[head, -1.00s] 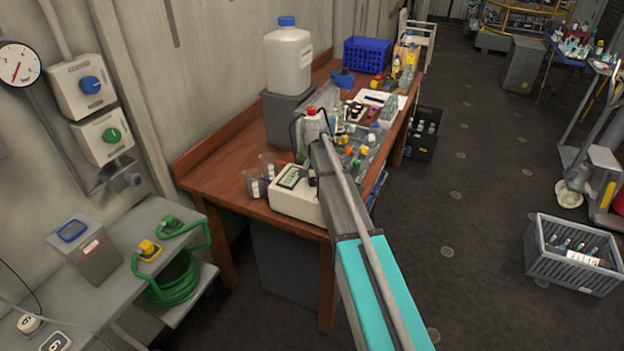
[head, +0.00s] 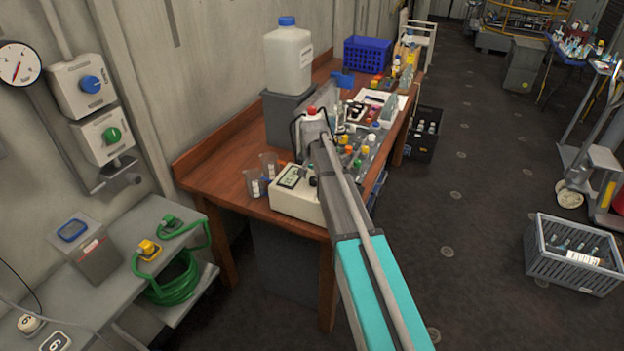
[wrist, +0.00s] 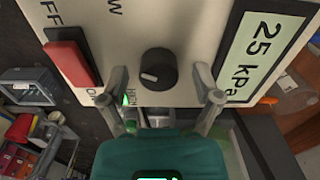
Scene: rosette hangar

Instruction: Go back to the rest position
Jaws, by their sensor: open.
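My gripper (wrist: 160,78) is open and empty in the wrist view. Its two fingers stand on either side of a black knob (wrist: 158,69) with a pale mark; I cannot tell whether they touch it. The knob is on a cream panel with a red switch (wrist: 71,62) at left and a display (wrist: 264,50) reading 25 kPa at right. In the head view, the cream device (head: 296,204) sits at the near end of the wooden bench (head: 232,180). My arm reaches over the bench beside it. I cannot make out the fingers there.
Clear cups (head: 255,182) stand left of the device. A large white jug (head: 287,60) on a grey block, small bottles and a blue crate (head: 367,54) occupy the bench. A grey crate (head: 573,262) is on the floor at right. The floor between is open.

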